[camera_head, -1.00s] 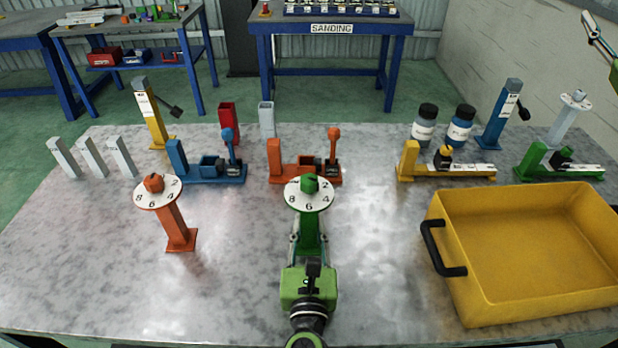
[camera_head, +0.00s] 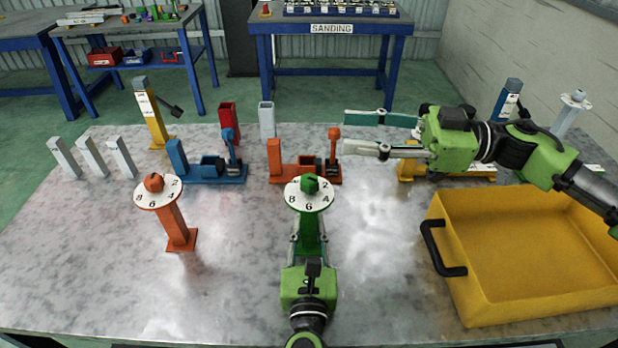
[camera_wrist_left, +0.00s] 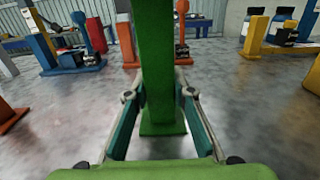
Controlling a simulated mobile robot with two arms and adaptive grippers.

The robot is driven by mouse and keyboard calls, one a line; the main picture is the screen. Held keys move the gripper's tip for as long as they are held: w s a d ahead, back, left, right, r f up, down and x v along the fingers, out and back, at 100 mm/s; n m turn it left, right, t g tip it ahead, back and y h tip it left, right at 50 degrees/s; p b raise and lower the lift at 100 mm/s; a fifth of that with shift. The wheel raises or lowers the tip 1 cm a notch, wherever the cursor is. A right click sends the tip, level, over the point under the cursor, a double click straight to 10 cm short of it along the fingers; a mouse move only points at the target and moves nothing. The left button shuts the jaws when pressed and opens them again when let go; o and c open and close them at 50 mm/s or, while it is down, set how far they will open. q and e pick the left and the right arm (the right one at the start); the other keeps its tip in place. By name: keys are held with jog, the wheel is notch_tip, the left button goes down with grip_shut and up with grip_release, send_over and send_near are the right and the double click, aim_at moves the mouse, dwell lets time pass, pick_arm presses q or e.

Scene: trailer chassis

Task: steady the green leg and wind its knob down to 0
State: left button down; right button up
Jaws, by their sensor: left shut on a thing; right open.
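The green leg (camera_head: 309,232) stands upright near the table's front middle, with a white numbered dial (camera_head: 309,203) and a green knob (camera_head: 310,184) on top. My left gripper (camera_head: 308,248) is shut on the leg's post, low down. In the left wrist view its fingers (camera_wrist_left: 160,108) lie on both sides of the green post (camera_wrist_left: 158,60); the dial and knob are out of that view. My right gripper (camera_head: 362,132) is open and empty, in the air behind and to the right of the knob, fingers pointing left. The knob's exact reading is too small to tell.
An orange leg with dial (camera_head: 177,225) stands to the left. An orange clamp-like fixture (camera_head: 300,175) and a blue one (camera_head: 205,175) stand behind. A yellow tray (camera_head: 470,300) with a black handle fills the right front. Table between leg and tray is clear.

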jog(key=s+f, duration=0.2)
send_near(309, 178)
jog(key=a, duration=0.3)
jog(key=shift+g, duration=0.4)
jog(key=a, duration=0.4)
jog(key=w+a, duration=0.1)
jog(key=a, duration=0.1)
jog(key=shift+a+f, duration=0.15)
jog(key=shift+f, duration=0.05)
jog(key=shift+a, duration=0.4)
jog(key=c, duration=1.2)
